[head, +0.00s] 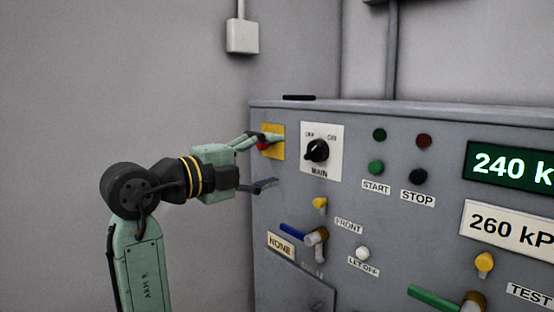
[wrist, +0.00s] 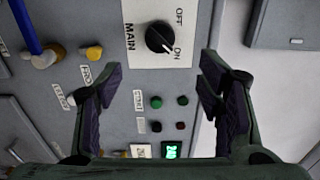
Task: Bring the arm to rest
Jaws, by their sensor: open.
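My gripper (head: 262,162) is open and empty at the left end of the grey control panel (head: 350,113), in front of its face. One finger overlaps the yellow plate (head: 278,140) with a red button (head: 263,145) in the head view; I cannot tell if it touches. In the wrist view my gripper (wrist: 160,88) has its two dark fingers spread wide, with the panel face between them. The black MAIN knob (head: 317,150) on its white plate also shows in the wrist view (wrist: 159,37), its pointer toward ON.
A blue-handled valve (head: 300,232) and a yellow knob (head: 320,204) stick out below my gripper. A green-handled valve (head: 440,299) is at lower right. START (head: 376,167) and STOP (head: 417,176) buttons sit right of the knob. Bare wall and free room lie left of the panel.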

